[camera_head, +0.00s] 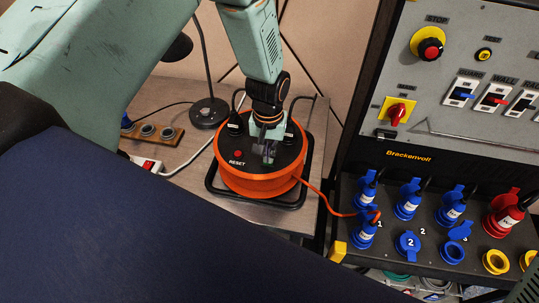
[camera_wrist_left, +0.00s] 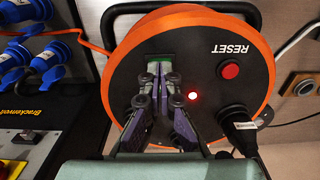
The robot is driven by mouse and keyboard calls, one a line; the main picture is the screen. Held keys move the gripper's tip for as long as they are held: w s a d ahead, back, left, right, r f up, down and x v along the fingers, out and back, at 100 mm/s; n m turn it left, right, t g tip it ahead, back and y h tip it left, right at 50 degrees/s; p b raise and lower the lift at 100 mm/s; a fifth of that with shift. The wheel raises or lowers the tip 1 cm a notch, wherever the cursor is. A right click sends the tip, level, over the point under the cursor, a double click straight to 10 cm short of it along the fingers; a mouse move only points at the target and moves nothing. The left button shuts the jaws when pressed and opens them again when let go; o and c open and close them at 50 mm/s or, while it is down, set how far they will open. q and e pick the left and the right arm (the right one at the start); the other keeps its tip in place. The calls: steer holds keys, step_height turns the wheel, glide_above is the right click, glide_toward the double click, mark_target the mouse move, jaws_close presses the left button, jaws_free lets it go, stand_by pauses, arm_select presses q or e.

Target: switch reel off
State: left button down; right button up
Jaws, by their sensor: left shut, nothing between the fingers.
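The orange cable reel (camera_head: 262,187) with a black top stands on a small table. It also fills most of the wrist view (camera_wrist_left: 262,62). My left gripper (camera_head: 266,152) is shut and empty, pointing down at the reel's top. In the wrist view its fingertips (camera_wrist_left: 165,80) are at a small dark rectangular fitting (camera_wrist_left: 160,60), with a greenish part showing; the fingers partly hide it, and I cannot tell whether they touch it. A small red light (camera_wrist_left: 193,96) glows beside the fingers. A red button (camera_wrist_left: 229,70) marked RESET sits apart from them. My right gripper is not in view.
Black plugs (camera_wrist_left: 238,128) stand up from the reel's top. A lamp base (camera_head: 208,113) and a wooden socket strip (camera_head: 150,132) are to its left. The control panel (camera_head: 470,60) and blue plugs (camera_head: 364,229) stand right. An orange cable (camera_head: 325,203) runs there.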

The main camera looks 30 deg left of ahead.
arm_select(q)
steer(key=shift+r+p, duration=3.1)
steer(key=shift+r, duration=0.4)
steer(key=shift+s, duration=0.1)
steer(key=shift+f, duration=0.2)
steer(key=s+f+m, duration=0.1)
steer(key=s+f, duration=0.3)
steer(key=s, duration=1)
steer(key=s+f+m, duration=0.1)
steer(key=s+f, duration=0.2)
steer(key=s, duration=1.2)
step_height(320, 180, down, 24)
steer(key=b, duration=2.4)
steer(key=shift+b, duration=0.3)
